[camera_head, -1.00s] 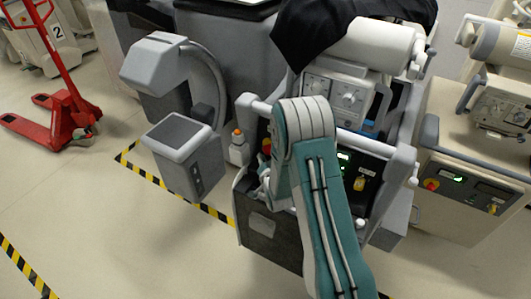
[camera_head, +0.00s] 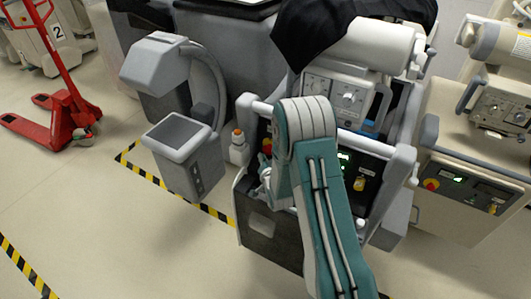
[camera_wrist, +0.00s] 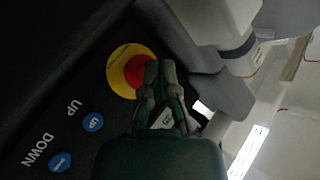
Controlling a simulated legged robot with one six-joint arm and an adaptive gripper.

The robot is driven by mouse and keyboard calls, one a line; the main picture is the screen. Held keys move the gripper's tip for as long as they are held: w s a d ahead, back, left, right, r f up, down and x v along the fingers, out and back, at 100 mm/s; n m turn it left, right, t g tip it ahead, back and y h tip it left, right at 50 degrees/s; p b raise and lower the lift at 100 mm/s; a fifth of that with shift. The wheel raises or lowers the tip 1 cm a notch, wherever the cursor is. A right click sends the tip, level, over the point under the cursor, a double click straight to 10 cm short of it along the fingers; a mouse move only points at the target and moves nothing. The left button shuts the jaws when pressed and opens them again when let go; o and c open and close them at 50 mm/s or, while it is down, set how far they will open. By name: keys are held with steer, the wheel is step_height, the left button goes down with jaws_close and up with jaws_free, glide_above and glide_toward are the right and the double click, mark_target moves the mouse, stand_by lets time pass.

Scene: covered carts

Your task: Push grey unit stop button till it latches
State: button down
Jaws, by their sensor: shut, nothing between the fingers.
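The grey unit (camera_head: 260,225) stands in the middle of the head view, partly under a black cover. Its red stop button (camera_wrist: 138,71) sits on a yellow ring (camera_wrist: 118,78) on a dark panel in the wrist view. The red button also shows in the head view (camera_head: 267,145), left of my arm. My gripper (camera_wrist: 160,66) is shut and empty. Its fingertips overlap the right edge of the button in the wrist view; I cannot tell whether they touch it. In the head view my arm hides much of the panel and the gripper is only partly visible.
Blue UP (camera_wrist: 93,122) and DOWN (camera_wrist: 60,162) buttons lie beside the stop button. A beige unit (camera_head: 465,200) with its own red button (camera_head: 431,184) stands at right. A grey C-shaped device (camera_head: 185,150) stands at left. A red pallet jack (camera_head: 60,110) is farther left.

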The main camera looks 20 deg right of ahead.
steer(key=shift+w+d, duration=0.15)
steer(key=shift+w+d, duration=0.35)
stand_by(0.9)
steer(key=shift+s+a+r, duration=0.1)
steer(key=shift+s+a, duration=0.55)
steer(key=s+a, duration=0.3)
steer(key=shift+s+a, duration=0.25)
steer(key=shift+s, duration=0.05)
stand_by(0.4)
stand_by(0.6)
